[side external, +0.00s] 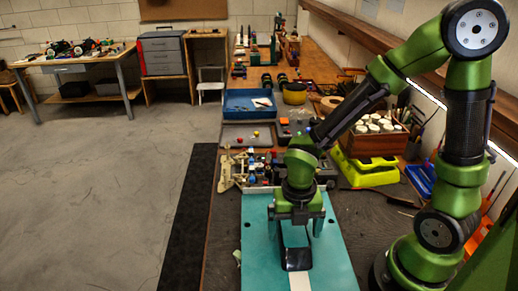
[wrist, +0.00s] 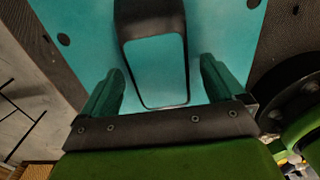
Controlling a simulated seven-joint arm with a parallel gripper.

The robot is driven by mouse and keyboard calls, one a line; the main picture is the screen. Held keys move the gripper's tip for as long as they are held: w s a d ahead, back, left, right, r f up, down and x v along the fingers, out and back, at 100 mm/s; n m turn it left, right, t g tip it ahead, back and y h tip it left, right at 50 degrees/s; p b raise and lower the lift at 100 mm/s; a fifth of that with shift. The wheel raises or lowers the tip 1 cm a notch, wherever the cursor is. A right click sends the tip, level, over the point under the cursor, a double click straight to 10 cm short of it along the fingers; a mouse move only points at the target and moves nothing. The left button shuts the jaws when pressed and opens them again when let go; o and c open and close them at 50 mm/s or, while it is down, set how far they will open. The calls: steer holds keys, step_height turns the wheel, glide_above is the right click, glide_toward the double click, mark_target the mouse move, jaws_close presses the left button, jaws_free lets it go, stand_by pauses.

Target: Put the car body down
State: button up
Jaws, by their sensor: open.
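The car body (side external: 298,258) is a dark, rounded shell low over the teal mat (side external: 257,262), in line with the mat's white stripe. In the wrist view its black end (wrist: 152,20) shows at the top, with a black-rimmed, teal-looking panel below it. My gripper (side external: 295,228) points down over the mat. In the wrist view my gripper's (wrist: 162,70) two green fingers stand apart, one on each side of the body, with visible gaps. The body's underside is hidden, so its contact with the mat cannot be seen fully.
A grey tray (side external: 233,140) and small coloured parts lie behind the mat. A blue tray (side external: 236,108) is farther back. A wooden crate of white-topped jars (side external: 372,147) and a yellow-green box (side external: 366,173) stand at right. Bare mat lies around the body.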

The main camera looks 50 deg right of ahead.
steer(key=s+d+r+m+t+y, duration=0.1)
steer(key=d+r+m+t, duration=0.1)
steer(key=r+m, duration=0.8)
steer(key=s+d+r+m+t+y, duration=0.1)
steer(key=d+r+m+t, duration=0.2)
steer(key=r+m, duration=0.6)
steer(key=m+t, duration=0.2)
steer(key=m, duration=1)
steer(key=shift+r, duration=0.35)
